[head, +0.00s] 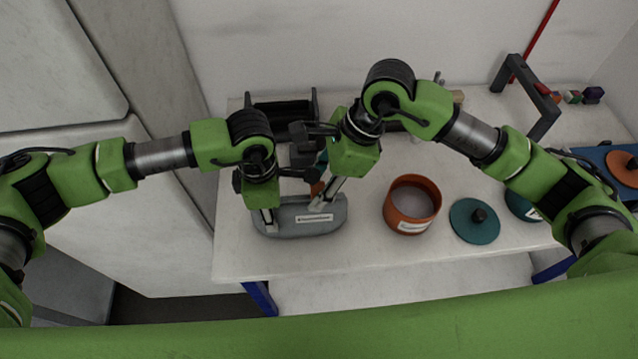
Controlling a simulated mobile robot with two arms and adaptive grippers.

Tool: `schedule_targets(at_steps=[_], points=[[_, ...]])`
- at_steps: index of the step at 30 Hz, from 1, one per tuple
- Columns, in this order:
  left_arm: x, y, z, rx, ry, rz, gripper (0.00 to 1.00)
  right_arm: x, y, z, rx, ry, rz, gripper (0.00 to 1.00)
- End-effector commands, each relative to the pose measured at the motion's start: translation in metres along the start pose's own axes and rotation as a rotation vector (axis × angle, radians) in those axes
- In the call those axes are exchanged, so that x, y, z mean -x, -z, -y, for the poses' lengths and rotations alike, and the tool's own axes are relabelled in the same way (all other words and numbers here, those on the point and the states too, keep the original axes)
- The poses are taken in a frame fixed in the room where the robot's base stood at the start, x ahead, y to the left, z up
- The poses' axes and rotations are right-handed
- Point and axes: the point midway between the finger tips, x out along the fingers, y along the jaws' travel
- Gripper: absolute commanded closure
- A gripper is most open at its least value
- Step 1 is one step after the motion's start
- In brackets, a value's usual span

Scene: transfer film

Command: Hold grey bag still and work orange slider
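The grey bag (292,230) lies near the front of the white table, with a white label on its front side. My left gripper (269,219) points down at the bag's left end and overlaps it in the picture. My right gripper (320,205) reaches down over the bag's right half, its pale fingertips at the bag's top edge. A small orange-red piece (317,188) shows just behind the bag, between the two grippers; I cannot tell if it is the slider. I cannot tell whether either gripper is shut on anything.
An orange open pot (411,205) stands right of the bag on the white table (360,250). A teal lid (474,221) with a dark knob lies farther right. A black rack (283,108) stands behind my grippers. A dark frame (546,112) stands at back right.

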Motion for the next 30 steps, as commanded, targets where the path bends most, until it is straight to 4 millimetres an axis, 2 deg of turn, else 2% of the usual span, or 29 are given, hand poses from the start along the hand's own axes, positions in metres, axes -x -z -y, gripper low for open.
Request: schedule_targets(at_steps=[6, 10, 22, 27, 30], points=[[0.001, 0.0, 0.0, 0.0, -0.001, 0.0, 1.0, 0.001, 0.0, 0.0, 0.0, 0.0, -0.001, 0.62], [0.001, 0.0, 0.0, 0.0, -0.001, 0.0, 1.0, 0.011, 0.0, 0.001, -0.001, 0.003, 0.0, 0.62], [0.001, 0.0, -0.001, 0.001, -0.001, 0.0, 1.0, 0.091, 0.001, 0.002, -0.001, 0.005, -0.001, 0.62], [0.001, 0.0, -0.001, 0.001, -0.001, 0.0, 1.0, 0.113, 0.001, 0.001, -0.001, 0.002, -0.001, 0.62], [0.001, 0.0, -0.001, 0.001, -0.001, 0.0, 1.0, 0.118, 0.001, 0.001, -0.001, 0.0, 0.0, 0.62]])
